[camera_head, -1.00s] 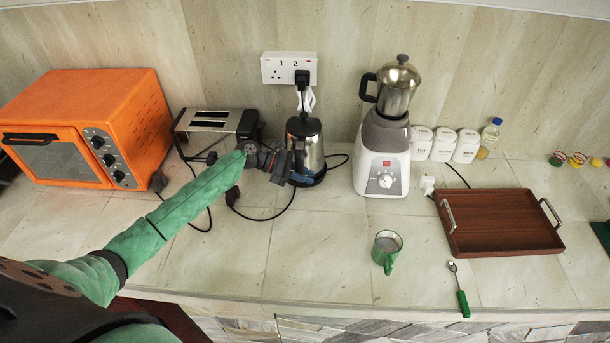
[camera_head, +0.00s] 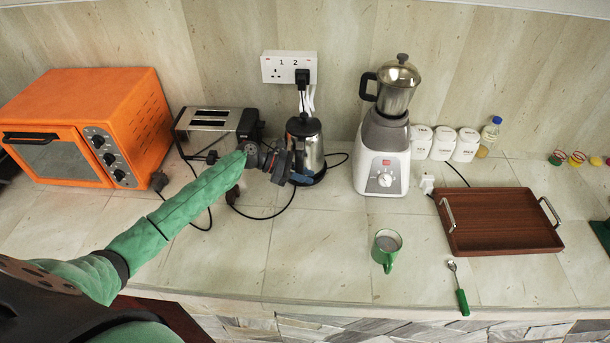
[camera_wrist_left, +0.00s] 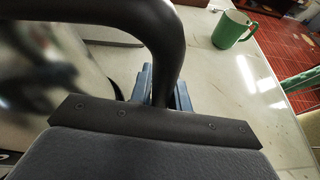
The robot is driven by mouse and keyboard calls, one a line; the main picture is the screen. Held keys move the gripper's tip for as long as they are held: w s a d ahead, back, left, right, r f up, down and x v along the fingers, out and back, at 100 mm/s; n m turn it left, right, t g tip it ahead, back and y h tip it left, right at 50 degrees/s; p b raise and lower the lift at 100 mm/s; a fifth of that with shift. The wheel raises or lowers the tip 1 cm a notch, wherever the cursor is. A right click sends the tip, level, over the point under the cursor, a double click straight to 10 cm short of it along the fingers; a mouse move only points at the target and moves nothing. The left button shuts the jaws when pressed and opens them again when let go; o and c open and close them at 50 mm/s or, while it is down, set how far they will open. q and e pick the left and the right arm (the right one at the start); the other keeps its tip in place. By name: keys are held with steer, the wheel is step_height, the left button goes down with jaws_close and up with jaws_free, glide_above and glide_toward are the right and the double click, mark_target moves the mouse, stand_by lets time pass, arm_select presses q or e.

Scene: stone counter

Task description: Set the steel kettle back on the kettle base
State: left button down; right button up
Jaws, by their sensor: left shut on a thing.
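The steel kettle (camera_head: 314,151) stands upright at the back of the counter, below the wall socket. Its black handle is on its left side. My left gripper (camera_head: 286,166) is at the handle and shut on it. In the left wrist view the black handle (camera_wrist_left: 172,60) passes between the blue-grey fingers (camera_wrist_left: 162,88), and the blurred steel body (camera_wrist_left: 50,65) is at the left. The kettle base (camera_head: 312,178) shows as a dark edge under the kettle. I cannot tell whether the kettle is fully seated on it. My right gripper is not in view.
A toaster (camera_head: 208,119) and an orange oven (camera_head: 88,125) stand to the left. A blender (camera_head: 384,155) stands close to the kettle's right. A green mug (camera_head: 386,255), a spoon (camera_head: 460,290) and a brown tray (camera_head: 498,222) are further right. Cables lie around the kettle.

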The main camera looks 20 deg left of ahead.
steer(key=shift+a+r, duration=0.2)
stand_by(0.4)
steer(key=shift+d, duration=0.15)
arm_select(q)
steer(key=c, duration=1.3)
jaws_free()
steer(key=shift+o, duration=0.2)
steer(key=shift+s+a+f+b, duration=0.2)
steer(key=shift+a+b, duration=0.15)
steer(key=shift+a, duration=0.2)
steer(key=b+v, duration=0.3)
steer(key=v, duration=0.3)
steer(key=shift+a+r, duration=0.2)
steer(key=shift+r, duration=0.25)
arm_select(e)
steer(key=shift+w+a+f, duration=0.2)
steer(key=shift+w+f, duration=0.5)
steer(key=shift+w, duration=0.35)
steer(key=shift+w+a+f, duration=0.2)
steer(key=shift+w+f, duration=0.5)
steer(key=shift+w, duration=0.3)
